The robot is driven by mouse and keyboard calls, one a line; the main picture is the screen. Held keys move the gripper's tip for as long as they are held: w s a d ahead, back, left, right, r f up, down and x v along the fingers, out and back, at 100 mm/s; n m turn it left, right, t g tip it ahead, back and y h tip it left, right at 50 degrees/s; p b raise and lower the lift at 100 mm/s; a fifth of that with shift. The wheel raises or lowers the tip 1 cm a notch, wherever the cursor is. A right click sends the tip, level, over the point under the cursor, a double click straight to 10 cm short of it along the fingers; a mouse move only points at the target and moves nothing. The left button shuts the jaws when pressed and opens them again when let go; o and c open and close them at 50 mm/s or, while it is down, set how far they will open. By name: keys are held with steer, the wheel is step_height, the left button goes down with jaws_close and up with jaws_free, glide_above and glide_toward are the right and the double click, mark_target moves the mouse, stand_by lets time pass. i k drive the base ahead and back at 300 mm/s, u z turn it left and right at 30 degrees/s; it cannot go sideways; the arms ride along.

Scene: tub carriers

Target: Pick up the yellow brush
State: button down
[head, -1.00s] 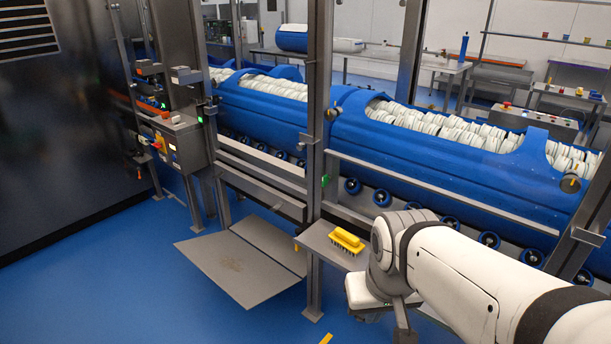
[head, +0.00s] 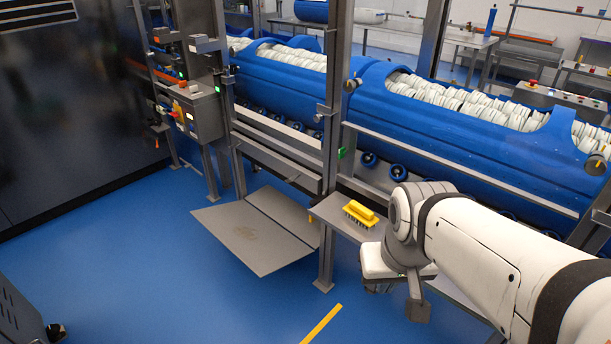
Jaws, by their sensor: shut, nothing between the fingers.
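The yellow brush (head: 360,213) lies on a small grey metal shelf (head: 342,222) beside the frame post, dark bristles facing down. My gripper (head: 418,309) hangs from the end of my white arm, to the right of the brush and lower in the picture. It is shut and empty, apart from the brush. My wrist hides the shelf's right part.
A metal post (head: 329,180) stands just left of the shelf. Behind it are rails and a long blue tub (head: 450,125) full of white pieces. A grey plate (head: 241,236) lies low at the left. Blue floor in front is open.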

mark_target(356, 211)
steer(key=u, duration=0.35)
steer(key=k, duration=0.3)
steer(key=z, duration=1.1)
steer(key=i, duration=1.3)
steer(key=u, duration=0.5)
